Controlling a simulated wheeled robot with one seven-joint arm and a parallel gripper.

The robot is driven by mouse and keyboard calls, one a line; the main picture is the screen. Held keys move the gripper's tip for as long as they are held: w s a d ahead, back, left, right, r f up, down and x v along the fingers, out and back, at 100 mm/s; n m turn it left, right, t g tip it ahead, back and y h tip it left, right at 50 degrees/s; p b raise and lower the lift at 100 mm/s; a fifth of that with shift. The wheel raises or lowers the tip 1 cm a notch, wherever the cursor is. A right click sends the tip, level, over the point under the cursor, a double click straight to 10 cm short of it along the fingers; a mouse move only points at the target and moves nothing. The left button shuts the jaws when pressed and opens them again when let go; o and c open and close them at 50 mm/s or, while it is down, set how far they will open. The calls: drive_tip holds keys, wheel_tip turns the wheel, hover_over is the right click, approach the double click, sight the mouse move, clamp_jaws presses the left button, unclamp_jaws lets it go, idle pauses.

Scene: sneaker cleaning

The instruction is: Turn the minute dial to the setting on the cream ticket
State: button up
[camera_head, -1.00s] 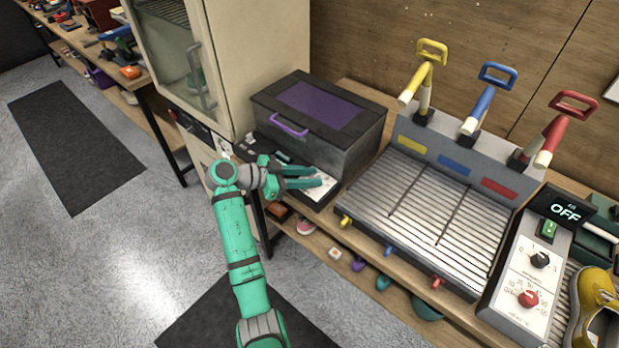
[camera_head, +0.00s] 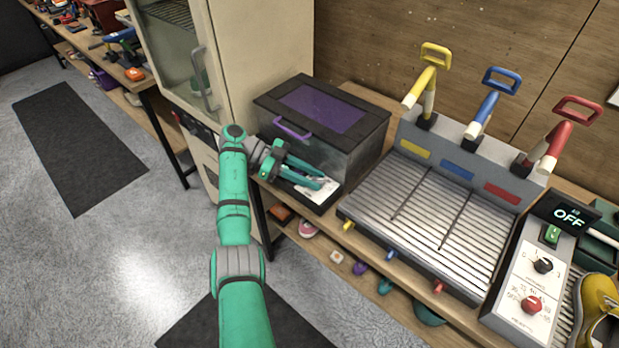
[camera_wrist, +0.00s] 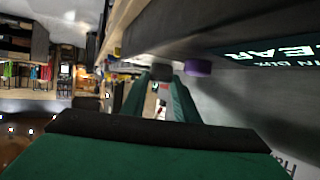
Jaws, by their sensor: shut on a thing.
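My gripper (camera_head: 322,182) is at the white-faced panel (camera_head: 318,195) in front of the dark box with the purple lid. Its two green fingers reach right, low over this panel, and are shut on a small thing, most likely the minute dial. The fingers hide the dial, so its setting cannot be read. In the wrist view the fingers (camera_wrist: 170,90) point away from the camera, and a purple round piece (camera_wrist: 198,67) shows beside them. I cannot make out a cream ticket in either view.
The dark box (camera_head: 340,150) has a purple handle (camera_head: 292,130) just above my gripper. A ribbed metal bench (camera_head: 430,215) with yellow, blue and red levers stands right. A control unit with a red dial (camera_head: 531,304) and a lit OFF display (camera_head: 568,217) is farther right. A cream cabinet (camera_head: 255,60) stands behind.

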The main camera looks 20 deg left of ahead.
drive_tip(key=shift+w+d+f+m+g, duration=0.1)
drive_tip(key=shift+d+f+m+g, duration=0.05)
drive_tip(key=shift+d+m+g, duration=0.3)
drive_tip(key=shift+w+d+f+m+g, duration=0.1)
drive_tip(key=shift+d+m+g, duration=0.25)
drive_tip(key=shift+d+g, duration=0.15)
idle(0.6)
drive_tip(key=o, duration=1.1)
drive_tip(key=shift+a, duration=0.1)
drive_tip(key=shift+c, duration=0.2)
drive_tip(key=shift+a, duration=0.1)
drive_tip(key=shift+a+r+t, duration=0.1)
drive_tip(key=shift+t, duration=0.15)
